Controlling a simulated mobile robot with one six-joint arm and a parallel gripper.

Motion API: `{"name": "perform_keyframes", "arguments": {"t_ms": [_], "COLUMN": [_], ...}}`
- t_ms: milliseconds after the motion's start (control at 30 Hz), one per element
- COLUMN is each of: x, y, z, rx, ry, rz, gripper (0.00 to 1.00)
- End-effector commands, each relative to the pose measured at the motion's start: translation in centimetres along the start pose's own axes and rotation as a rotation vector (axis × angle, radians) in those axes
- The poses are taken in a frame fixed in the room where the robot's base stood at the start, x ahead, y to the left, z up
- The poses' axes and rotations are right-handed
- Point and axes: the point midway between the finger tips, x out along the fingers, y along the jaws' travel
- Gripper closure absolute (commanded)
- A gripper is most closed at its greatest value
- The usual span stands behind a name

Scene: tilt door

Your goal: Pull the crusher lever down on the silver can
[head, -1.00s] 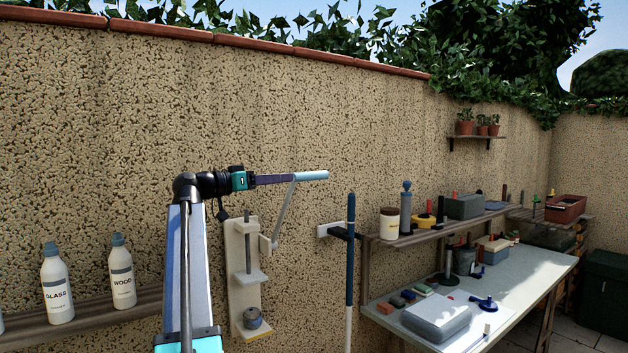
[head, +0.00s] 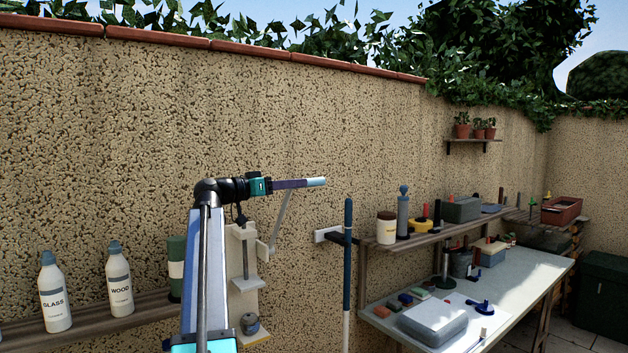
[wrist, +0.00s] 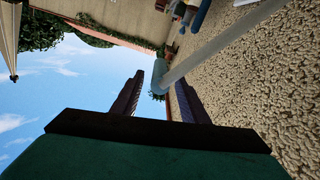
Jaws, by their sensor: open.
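The silver can (head: 250,324) stands upright on the bottom ledge of the pale wall-mounted crusher (head: 247,300). The crusher's lever (head: 279,222) slants up to the right, ending in a light blue handle (head: 316,182). My gripper (head: 304,183) is open at the handle, high above the can. In the wrist view, the handle (wrist: 158,74) shows between the fingertips of my gripper (wrist: 158,79), nearer the right finger. Contact cannot be told. My arm hides part of the crusher's left side.
A dark blue pole (head: 348,240) stands right of the crusher. A cluttered workbench (head: 530,275) is further right.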

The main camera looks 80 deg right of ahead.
Motion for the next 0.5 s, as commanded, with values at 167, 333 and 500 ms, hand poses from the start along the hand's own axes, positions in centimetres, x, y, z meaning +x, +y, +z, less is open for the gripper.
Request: {"name": "perform_keyframes", "arguments": {"t_ms": [167,333,500], "x": [2.8,5.2,7.0], "y": [0.1,0.1,0.0], "z": [-0.2,-0.2,-0.1], "rx": [-0.002,-0.002,-0.001], "ry": [-0.001,0.0,-0.001], "rz": [0.002,0.003,0.001], "gripper": [0.6,0.6,0.6]}}
